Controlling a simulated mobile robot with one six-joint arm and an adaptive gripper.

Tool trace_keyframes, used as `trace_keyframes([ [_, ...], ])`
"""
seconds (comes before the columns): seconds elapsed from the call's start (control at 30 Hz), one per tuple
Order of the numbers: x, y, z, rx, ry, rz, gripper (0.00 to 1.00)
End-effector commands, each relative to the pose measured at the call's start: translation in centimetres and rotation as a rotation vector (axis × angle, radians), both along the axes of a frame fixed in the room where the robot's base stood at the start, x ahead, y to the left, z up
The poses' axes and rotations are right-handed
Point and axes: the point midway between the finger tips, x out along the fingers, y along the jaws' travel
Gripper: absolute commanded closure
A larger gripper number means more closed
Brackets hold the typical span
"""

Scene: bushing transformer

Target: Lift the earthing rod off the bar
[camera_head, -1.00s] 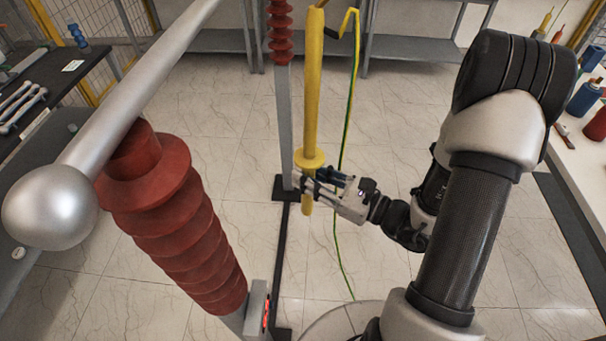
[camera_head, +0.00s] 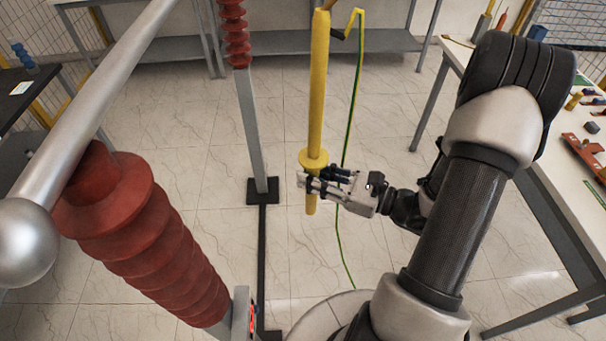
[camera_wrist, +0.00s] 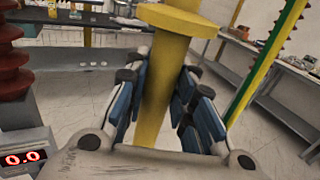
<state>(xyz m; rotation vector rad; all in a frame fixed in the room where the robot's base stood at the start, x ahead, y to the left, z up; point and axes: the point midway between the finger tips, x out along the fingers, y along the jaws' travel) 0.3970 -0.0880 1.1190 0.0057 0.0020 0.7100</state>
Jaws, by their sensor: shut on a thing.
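The yellow earthing rod (camera_head: 318,85) stands upright in the head view, with a round yellow collar near its lower end. My gripper (camera_head: 312,188) is shut on the rod just below the collar. In the wrist view the rod (camera_wrist: 158,95) runs between the blue-padded fingers of my gripper (camera_wrist: 160,105), with the collar above them. A green-yellow cable (camera_head: 357,80) hangs from near the rod's top down to the floor. The silver bar (camera_head: 110,75) crosses the left side on red ribbed insulators (camera_head: 130,240), apart from the rod in the picture. The rod's top end is cut off by the frame.
A second red insulator on a grey post (camera_head: 250,130) stands left of the rod on a black base. A white workbench (camera_head: 540,140) with tools is at the right. A digital display (camera_wrist: 22,159) shows at left in the wrist view. Tiled floor is open around the rod.

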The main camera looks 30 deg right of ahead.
Motion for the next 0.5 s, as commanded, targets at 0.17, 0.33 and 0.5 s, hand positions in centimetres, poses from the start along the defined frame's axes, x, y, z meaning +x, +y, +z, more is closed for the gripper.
trace_keyframes([
  [0.17, -0.5, -1.4, 0.1, 0.001, -0.002, -0.002, 1.0],
  [0.33, -1.0, -2.6, 0.1, 0.001, -0.002, -0.001, 1.0],
  [0.5, -1.5, -3.8, 0.1, 0.0, -0.004, -0.001, 1.0],
])
